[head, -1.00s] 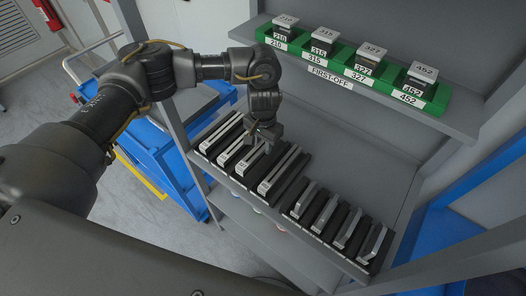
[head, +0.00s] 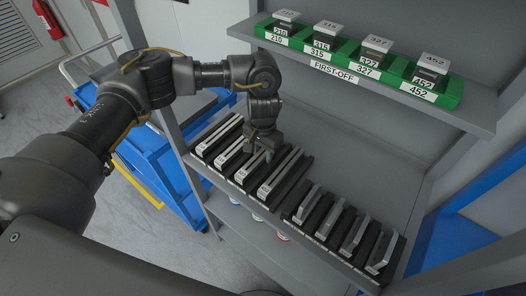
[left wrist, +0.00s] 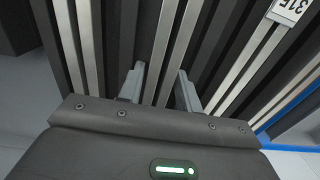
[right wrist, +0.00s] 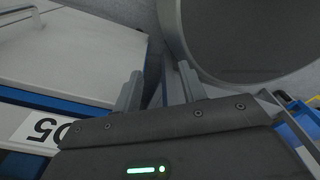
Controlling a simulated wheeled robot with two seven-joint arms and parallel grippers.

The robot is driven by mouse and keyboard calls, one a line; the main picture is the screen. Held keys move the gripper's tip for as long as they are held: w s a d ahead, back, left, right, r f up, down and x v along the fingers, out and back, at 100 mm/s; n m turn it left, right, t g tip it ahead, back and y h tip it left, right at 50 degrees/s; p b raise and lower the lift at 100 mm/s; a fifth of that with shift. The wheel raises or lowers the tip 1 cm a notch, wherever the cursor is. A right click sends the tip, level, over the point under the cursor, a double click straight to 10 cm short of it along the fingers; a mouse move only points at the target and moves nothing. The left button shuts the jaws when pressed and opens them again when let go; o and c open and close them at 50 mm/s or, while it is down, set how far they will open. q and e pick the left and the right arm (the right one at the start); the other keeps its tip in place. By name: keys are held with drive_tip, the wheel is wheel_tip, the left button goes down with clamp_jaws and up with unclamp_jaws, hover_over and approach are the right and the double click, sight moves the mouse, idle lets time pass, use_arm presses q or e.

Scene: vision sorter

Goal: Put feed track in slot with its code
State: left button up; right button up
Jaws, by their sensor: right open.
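Several long feed tracks with pale metal strips stand side by side in a dark rack on the shelf, such as a left one (head: 220,137) and one further right (head: 280,176). My left gripper (head: 263,154) is over this left group, pointing down. In the left wrist view my left gripper (left wrist: 160,78) has its fingers apart, with a pale strip (left wrist: 170,45) showing between and beyond them; I see no grip on it. A white label (left wrist: 291,10) there appears to read 315, upside down. My right gripper (right wrist: 159,78) is open and empty, away from the rack.
Several dark units with grey handles (head: 329,221) stand at the rack's right. Above, a green holder (head: 452,100) carries blocks coded 210, 315, 327 and 452, over a FIRST-OFF label (head: 334,73). A grey post stands at left, beside a blue cart (head: 180,175).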

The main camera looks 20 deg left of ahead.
sight(263, 152)
use_arm(q)
drive_tip(key=shift+r, duration=0.25)
wheel_tip(263, 152, up, 12)
drive_tip(key=b, duration=0.2)
idle(0.4)
drive_tip(key=shift+f, duration=0.1)
